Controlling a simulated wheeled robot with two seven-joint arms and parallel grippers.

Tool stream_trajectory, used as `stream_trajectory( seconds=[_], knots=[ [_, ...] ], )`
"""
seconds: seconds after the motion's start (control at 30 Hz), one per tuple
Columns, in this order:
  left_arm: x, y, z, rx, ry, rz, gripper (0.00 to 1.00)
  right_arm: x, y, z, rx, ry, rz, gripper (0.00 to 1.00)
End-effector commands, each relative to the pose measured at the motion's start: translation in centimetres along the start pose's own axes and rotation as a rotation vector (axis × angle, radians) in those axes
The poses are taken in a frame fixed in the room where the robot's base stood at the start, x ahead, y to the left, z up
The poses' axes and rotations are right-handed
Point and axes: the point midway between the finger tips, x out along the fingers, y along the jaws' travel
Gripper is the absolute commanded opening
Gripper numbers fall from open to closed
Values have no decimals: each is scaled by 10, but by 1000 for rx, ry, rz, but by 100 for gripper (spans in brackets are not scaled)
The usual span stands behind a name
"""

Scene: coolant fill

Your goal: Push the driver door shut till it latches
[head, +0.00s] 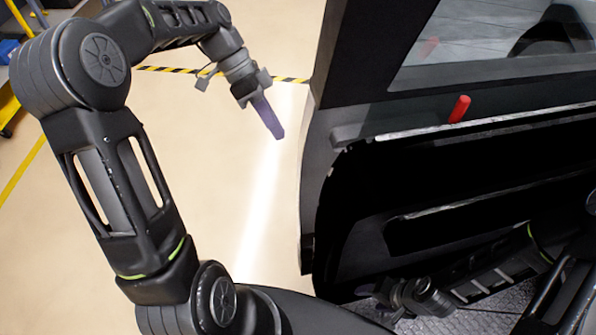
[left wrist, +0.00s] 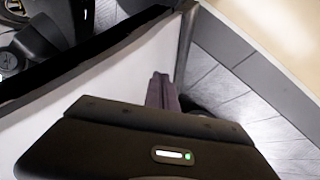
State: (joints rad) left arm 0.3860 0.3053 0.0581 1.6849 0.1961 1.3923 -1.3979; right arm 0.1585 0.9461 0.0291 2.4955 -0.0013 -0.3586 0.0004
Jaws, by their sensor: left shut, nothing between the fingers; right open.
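The dark driver door (head: 322,150) fills the right half of the head view, with its window (head: 490,35) above and a red peg (head: 460,108) on its sill. Its edge runs down the middle of the view. My left gripper (head: 275,130) is left of that edge, shut and empty, pointing down and to the right with a visible gap to the door in this view. In the left wrist view, the shut fingers (left wrist: 161,90) lie in front of a pale panel (left wrist: 90,80) with a black upper edge; I cannot tell whether they touch it. My right gripper (head: 400,300) is low, below the dark door panel, open.
Pale floor (head: 230,190) with a yellow-black stripe (head: 290,79) lies left of the door and is clear. A shelf or cart (head: 10,70) stands at the far left. Grey tiled floor (left wrist: 225,90) shows beyond the panel in the left wrist view.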

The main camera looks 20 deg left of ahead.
Motion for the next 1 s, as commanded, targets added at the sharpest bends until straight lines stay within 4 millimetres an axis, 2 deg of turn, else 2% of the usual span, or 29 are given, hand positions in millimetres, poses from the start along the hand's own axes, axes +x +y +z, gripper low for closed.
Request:
stream_trajectory(
  seconds=[0.03,0.07,0.1,0.43,0.6,0.7,1.0],
  knots=[
    [13,-2,3,1,0,1,0,12,5,0,0,0,0,55],
    [16,-2,2,2,0,1,0,12,5,0,0,0,0,55],
    [20,1,0,1,0,4,0,7,3,0,0,0,1,55],
    [86,1,0,-1,-1,5,0,4,2,0,0,0,0,55],
    [95,24,0,1,-1,1,0,-2,-1,0,0,0,0,55],
    [100,32,0,0,0,1,0,-3,-1,0,0,0,0,55],
    [103,35,0,0,0,0,0,-3,-1,0,0,0,0,55]
  ],
)
